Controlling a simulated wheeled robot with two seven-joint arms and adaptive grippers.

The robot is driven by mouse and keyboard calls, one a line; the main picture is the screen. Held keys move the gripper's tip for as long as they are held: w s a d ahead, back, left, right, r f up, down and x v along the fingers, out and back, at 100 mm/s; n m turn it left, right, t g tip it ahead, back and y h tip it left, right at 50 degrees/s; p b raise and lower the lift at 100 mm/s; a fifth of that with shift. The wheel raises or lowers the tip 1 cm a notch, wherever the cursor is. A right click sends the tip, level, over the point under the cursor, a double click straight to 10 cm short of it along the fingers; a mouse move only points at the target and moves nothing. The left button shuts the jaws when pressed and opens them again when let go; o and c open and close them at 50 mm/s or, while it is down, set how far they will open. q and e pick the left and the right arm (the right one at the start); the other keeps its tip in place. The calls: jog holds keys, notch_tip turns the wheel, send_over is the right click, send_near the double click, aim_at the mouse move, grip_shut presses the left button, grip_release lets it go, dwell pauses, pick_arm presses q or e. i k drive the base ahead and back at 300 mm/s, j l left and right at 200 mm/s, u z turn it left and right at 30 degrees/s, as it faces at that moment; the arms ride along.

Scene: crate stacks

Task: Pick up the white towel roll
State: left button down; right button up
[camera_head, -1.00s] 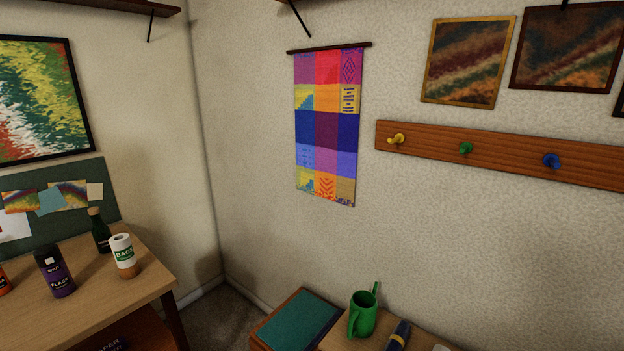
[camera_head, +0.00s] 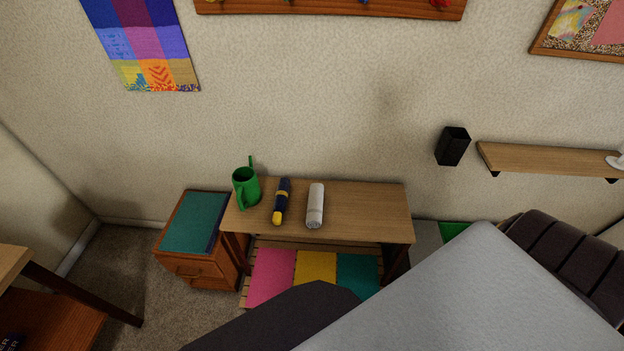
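The white towel roll (camera_head: 315,205) lies on its side on top of a small wooden bench (camera_head: 370,212), with its end towards me. A dark blue umbrella with a yellow end (camera_head: 281,203) lies just to its left, apart from it. Neither of my grippers shows in the head view, so I cannot see their state. Nothing is touching the roll except the bench top.
A green watering can (camera_head: 246,188) stands at the bench's left end. A wooden cabinet with a teal top (camera_head: 196,222) is beside the bench. Large grey and dark shapes fill the lower right foreground. The bench top right of the roll is clear.

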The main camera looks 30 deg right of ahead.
aim_at(315, 211)
jog(key=z, duration=1.05)
